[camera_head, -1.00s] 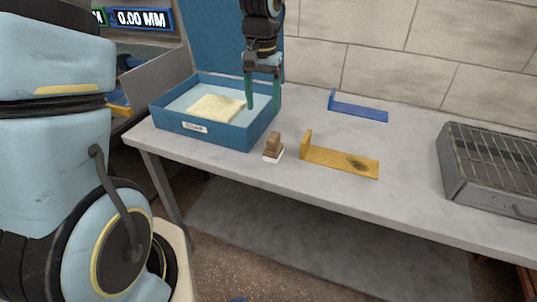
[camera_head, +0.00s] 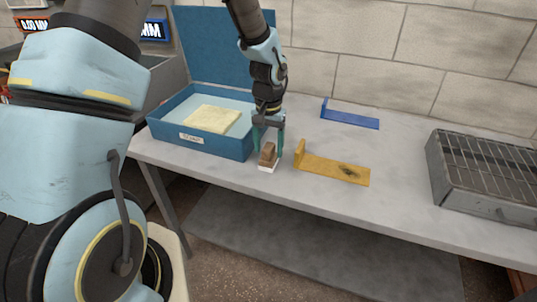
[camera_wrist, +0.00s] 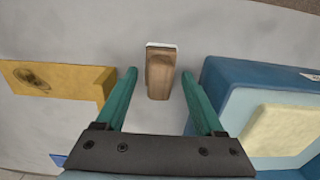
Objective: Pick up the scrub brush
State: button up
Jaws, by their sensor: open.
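The scrub brush (camera_head: 268,155) stands on the grey bench near its front edge, with a brown wooden handle up and a white base below. In the wrist view the brush (camera_wrist: 160,74) lies just beyond and between the two green fingers. My gripper (camera_head: 268,150) is open, with its fingers pointing down on either side of the handle; it also shows in the wrist view (camera_wrist: 161,85). A gap shows between the handle and each finger in the wrist view, and I see no contact.
A blue box (camera_head: 208,146) with a yellow sponge-like block (camera_head: 212,119) is close on the left. A yellow bracket (camera_head: 334,169) with a dark stain lies close on the right. A blue bracket (camera_head: 350,117) lies behind, and a grill-topped metal box (camera_head: 480,195) stands far right.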

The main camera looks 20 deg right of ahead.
jog(key=shift+f, duration=0.25)
grip_shut()
dwell(0.4)
